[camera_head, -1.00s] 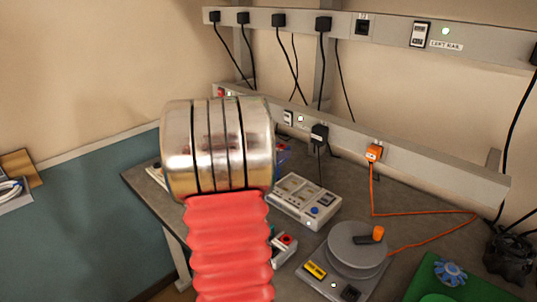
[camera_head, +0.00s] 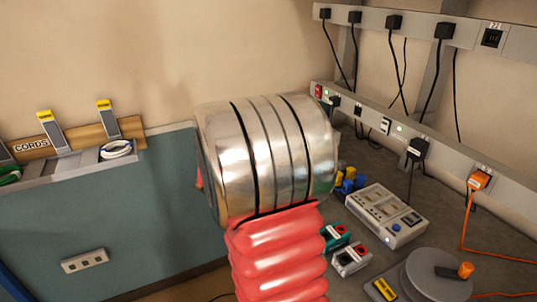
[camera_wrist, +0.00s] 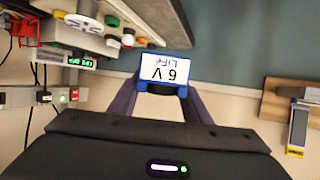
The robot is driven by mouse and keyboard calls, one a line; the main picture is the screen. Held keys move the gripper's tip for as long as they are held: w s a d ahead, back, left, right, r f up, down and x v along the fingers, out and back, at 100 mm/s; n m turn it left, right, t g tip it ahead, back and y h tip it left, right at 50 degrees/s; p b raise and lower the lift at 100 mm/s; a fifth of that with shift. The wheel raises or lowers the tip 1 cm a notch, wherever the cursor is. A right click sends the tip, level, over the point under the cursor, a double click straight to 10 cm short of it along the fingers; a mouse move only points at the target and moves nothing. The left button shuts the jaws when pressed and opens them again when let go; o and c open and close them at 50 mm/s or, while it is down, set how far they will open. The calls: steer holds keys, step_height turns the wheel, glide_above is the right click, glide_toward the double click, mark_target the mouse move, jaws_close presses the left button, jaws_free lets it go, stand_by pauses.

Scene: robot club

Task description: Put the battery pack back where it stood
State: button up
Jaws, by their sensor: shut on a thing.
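The battery pack (camera_wrist: 167,72) shows in the wrist view as a small blue-edged block with a white face marked "6 V LiFe", upside down in the picture. My gripper (camera_wrist: 160,88) has its two dark fingers shut on the pack, one at each side. Beyond the pack are the blue-green lower wall and a pale trim strip. In the head view my own arm hides both gripper and pack.
A workbench (camera_head: 405,255) at right carries a grey device (camera_head: 387,214), a reel (camera_head: 437,276), teal and grey boxes with red tops (camera_head: 350,258) and blue-yellow items (camera_head: 348,180). A socket rail (camera_head: 440,150) runs behind. A CORDS rack (camera_head: 88,140) hangs at left.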

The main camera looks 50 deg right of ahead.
steer(key=w+a+f+n+t+y, duration=0.1)
steer(key=w+a+f+n+y, duration=0.1)
steer(key=a, duration=1)
steer(key=w+a+f+n+t+y, duration=0.2)
steer(key=a+n+y, duration=0.2)
steer(key=a, duration=0.9)
steer(key=w+a+f+n+t+y, duration=0.1)
steer(key=a+n+y, duration=0.3)
steer(key=a, duration=0.9)
steer(key=shift+w+f+t, duration=0.4)
steer(key=shift+w+f, duration=0.35)
steer(key=shift+f, duration=0.15)
